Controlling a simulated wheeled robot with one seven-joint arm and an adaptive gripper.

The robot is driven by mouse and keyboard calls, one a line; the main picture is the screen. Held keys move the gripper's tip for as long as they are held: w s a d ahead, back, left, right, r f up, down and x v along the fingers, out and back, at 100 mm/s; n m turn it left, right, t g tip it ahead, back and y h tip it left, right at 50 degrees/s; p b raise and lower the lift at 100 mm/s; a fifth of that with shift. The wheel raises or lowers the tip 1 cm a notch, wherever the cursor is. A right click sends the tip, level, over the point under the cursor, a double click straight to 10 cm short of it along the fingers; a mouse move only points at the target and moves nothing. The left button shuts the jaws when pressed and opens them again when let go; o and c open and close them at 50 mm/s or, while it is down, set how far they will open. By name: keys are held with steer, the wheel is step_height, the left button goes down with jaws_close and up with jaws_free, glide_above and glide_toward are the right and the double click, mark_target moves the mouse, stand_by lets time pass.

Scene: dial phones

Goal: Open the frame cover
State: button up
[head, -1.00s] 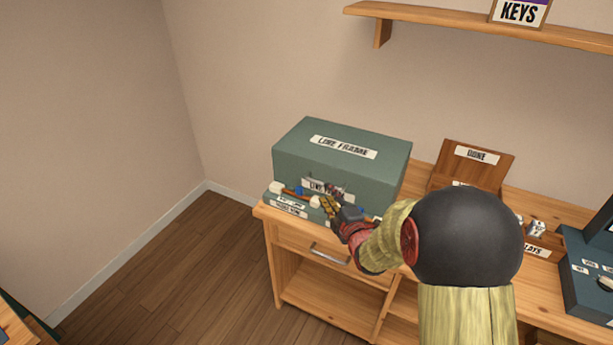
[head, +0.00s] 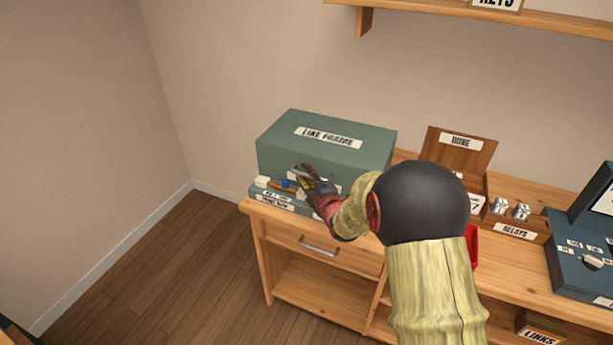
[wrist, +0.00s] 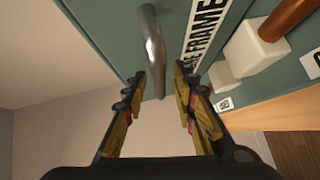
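The frame cover is the green-grey box-like lid (head: 325,143) labelled "LINE FRAME", sitting closed on the left end of the wooden desk. It also shows in the wrist view (wrist: 110,25). A metal handle (wrist: 152,50) stands out from its front face, beside the label. My gripper (head: 304,178) is at the front of the cover. In the wrist view my gripper (wrist: 160,85) is open, its two fingers apart with the handle's end between or just beyond the fingertips. I cannot tell whether they touch it.
Below the cover, the frame's front ledge (head: 284,204) carries white blocks and a copper-coloured bar (wrist: 285,17), close to my right finger. A wooden box (head: 460,150) labelled "DONE", a "RELAYS" tray (head: 514,232) and a dark device (head: 580,262) stand to the right.

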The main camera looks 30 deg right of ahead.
steer(key=shift+c, duration=1.2)
steer(key=c, duration=0.4)
jaws_close()
